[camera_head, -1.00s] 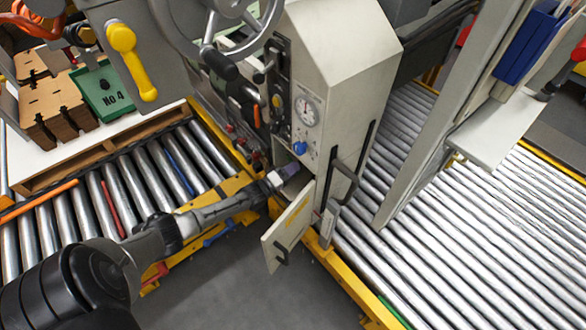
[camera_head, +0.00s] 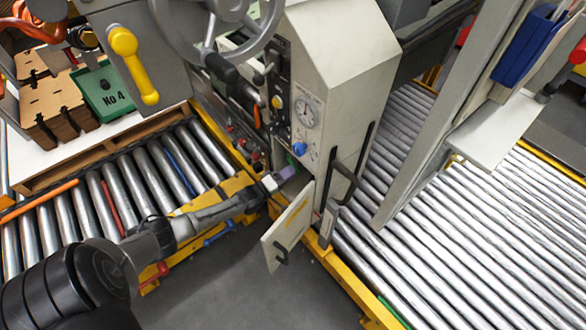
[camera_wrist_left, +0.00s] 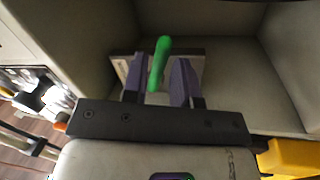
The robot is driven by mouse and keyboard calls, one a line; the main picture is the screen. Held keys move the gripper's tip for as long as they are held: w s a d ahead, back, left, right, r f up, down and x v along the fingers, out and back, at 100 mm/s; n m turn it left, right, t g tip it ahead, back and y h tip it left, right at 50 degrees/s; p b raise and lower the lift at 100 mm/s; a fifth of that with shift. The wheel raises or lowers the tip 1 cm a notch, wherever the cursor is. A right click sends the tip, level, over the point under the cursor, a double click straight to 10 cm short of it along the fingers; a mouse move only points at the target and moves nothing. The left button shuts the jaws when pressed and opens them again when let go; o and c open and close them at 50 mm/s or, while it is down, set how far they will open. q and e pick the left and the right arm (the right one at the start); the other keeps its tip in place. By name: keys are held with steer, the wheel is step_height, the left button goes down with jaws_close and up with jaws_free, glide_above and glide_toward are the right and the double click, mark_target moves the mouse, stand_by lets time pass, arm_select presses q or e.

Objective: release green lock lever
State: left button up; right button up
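The green lock lever (camera_wrist_left: 160,62) stands upright inside an open, light-coloured compartment in the left wrist view. My left gripper (camera_wrist_left: 157,80) has its two purple fingers apart, one on each side of the lever. A gap shows between the lever and the fingers, and I cannot tell whether either one touches it. In the head view my left gripper (camera_head: 287,173) reaches into the compartment at the lower front of the beige machine cabinet (camera_head: 340,80). The lever is mostly hidden there. My right gripper is not in view.
The compartment's door (camera_head: 289,228) hangs open just right of my left gripper. A gauge (camera_head: 308,112) and a blue knob (camera_head: 299,149) sit above the opening. Roller conveyors (camera_head: 430,220) lie on both sides, with yellow rails. Grey floor is clear below the door.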

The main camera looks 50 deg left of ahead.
arm_select(q)
steer(key=p+v, duration=0.2)
steer(key=v, duration=0.9)
steer(key=shift+s, duration=0.4)
